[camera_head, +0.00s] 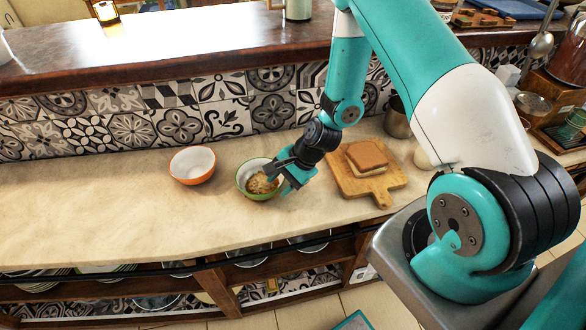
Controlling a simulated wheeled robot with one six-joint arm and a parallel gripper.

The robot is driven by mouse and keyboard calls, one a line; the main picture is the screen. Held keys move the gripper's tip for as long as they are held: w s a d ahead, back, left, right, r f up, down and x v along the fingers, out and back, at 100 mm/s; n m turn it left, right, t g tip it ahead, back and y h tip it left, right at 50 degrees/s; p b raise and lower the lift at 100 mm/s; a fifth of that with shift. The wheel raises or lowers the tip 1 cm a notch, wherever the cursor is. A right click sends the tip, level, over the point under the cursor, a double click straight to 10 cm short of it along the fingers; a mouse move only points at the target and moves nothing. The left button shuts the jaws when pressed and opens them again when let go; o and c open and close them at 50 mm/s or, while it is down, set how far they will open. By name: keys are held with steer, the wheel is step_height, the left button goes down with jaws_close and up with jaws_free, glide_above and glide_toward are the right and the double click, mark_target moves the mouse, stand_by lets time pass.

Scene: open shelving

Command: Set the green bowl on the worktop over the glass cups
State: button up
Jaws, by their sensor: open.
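The green bowl (246,189) sits on the pale worktop (110,208), with brownish food inside. My gripper (279,178) is open at the bowl's right rim. One finger reaches over the inside and the other is on the outer right side; I cannot tell whether they touch the rim. The gripper hides part of the bowl's right side. I cannot make out the glass cups for sure on the shelves below the worktop.
An orange bowl (191,180) stands left of the green one. A wooden board (349,186) with bread-like slices (368,155) lies to the right, near a metal cup (397,120). A raised ledge (190,42) runs behind. The worktop's left part is clear.

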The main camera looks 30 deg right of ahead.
steer(key=b+v, duration=0.2)
steer(key=v, duration=0.7)
steer(key=s+a+r+n+g, duration=0.1)
steer(key=s+a+r+n, duration=0.1)
steer(key=a+r+n, duration=0.4)
steer(key=s+a+r+n+g, duration=0.1)
steer(key=s+a+r+n, duration=0.2)
steer(key=r, duration=0.4)
steer(key=s+a+r+n+h, duration=0.1)
steer(key=s+a+r+n, duration=0.4)
steer(key=s+r+n, duration=0.5)
steer(key=s+n, duration=0.2)
steer(key=s, duration=0.1)
steer(key=shift+g+h, duration=0.3)
steer(key=shift+g, duration=0.1)
steer(key=shift+r, duration=0.15)
